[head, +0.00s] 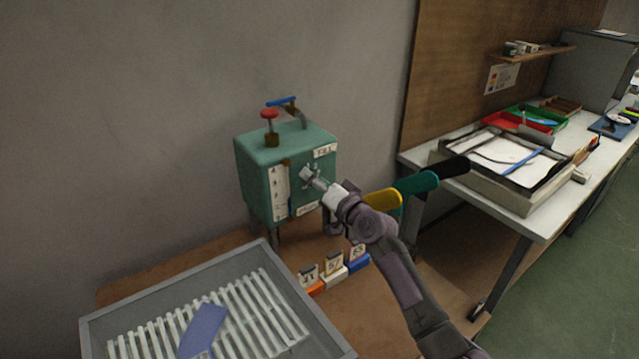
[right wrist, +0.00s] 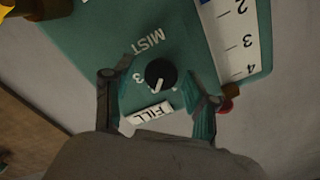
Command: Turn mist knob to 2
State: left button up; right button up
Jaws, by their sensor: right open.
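The mist knob (right wrist: 161,74) is a small black dial on the front of a teal box (head: 262,175). The MIST lettering (right wrist: 148,40) and a "3" mark are beside it in the right wrist view. The knob's white pointer line slants toward the lower left there, near the FILL label (right wrist: 150,112). My right gripper (head: 310,178) is at the box front; in the right wrist view its open fingers (right wrist: 156,90) stand on either side of the knob, without clear contact. The gripper hides the knob in the head view. My left gripper is out of view.
A numbered gauge strip (right wrist: 238,42) runs beside the knob. A red-topped valve (head: 270,116) and blue lever (head: 282,101) stand on the box. A white bench (head: 525,220) stands right.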

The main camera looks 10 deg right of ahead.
jog(key=v, duration=1.2)
